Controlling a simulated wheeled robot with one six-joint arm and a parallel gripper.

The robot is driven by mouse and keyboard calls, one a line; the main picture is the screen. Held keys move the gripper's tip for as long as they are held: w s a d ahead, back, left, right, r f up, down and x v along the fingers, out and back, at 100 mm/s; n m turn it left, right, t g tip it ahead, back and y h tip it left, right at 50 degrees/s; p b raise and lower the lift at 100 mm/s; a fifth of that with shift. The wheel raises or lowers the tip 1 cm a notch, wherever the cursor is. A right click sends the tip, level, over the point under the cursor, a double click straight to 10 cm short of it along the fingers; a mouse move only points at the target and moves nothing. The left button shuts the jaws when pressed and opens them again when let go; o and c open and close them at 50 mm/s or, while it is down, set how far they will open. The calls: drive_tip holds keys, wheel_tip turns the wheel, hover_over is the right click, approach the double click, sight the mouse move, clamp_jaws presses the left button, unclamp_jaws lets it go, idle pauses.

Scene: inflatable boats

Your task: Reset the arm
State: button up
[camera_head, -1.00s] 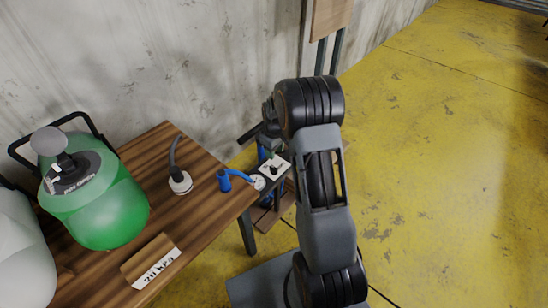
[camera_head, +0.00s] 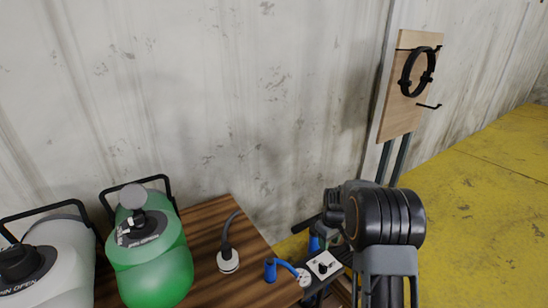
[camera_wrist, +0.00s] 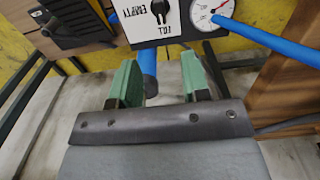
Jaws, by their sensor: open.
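My arm is folded at the lower right of the head view, with its dark rounded joint nearest the camera. In the wrist view my gripper (camera_wrist: 160,85) shows two green fingers apart, with nothing held between them. A blue tube (camera_wrist: 148,65) is seen beyond the gap. Past the fingertips is a white panel (camera_wrist: 160,18) with a black knob and a round gauge (camera_wrist: 213,12) with a blue hose. In the head view the panel (camera_head: 323,265) and gauge (camera_head: 303,277) sit beside my arm. My fingers are hard to make out there.
A wooden table (camera_head: 222,212) holds a green tank (camera_head: 150,265), a white tank (camera_head: 60,265), a capped hose end (camera_head: 228,262) and a blue fitting (camera_head: 270,270). A wooden board (camera_head: 398,112) with a black ring (camera_head: 417,72) stands by the wall. Yellow floor (camera_head: 480,215) is open at right.

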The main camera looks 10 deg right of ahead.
drive_tip(key=s+a+r+m+t+p, duration=0.1)
drive_tip(key=s+a+r+p, duration=0.2)
drive_tip(key=s+r+p, duration=0.4)
drive_tip(key=s+a+r+m+t+p, duration=0.1)
drive_tip(key=s+a+r+p, duration=0.3)
drive_tip(key=r, duration=1.4)
drive_tip(key=s+a+r+m+t+p, duration=0.1)
drive_tip(key=s+a+r+m+p, duration=0.1)
drive_tip(key=s+r+p, duration=0.9)
drive_tip(key=shift+a+r+m+t, duration=0.3)
drive_tip(key=shift+a+r, duration=0.55)
drive_tip(key=shift+r, duration=0.05)
drive_tip(key=shift+a, duration=0.15)
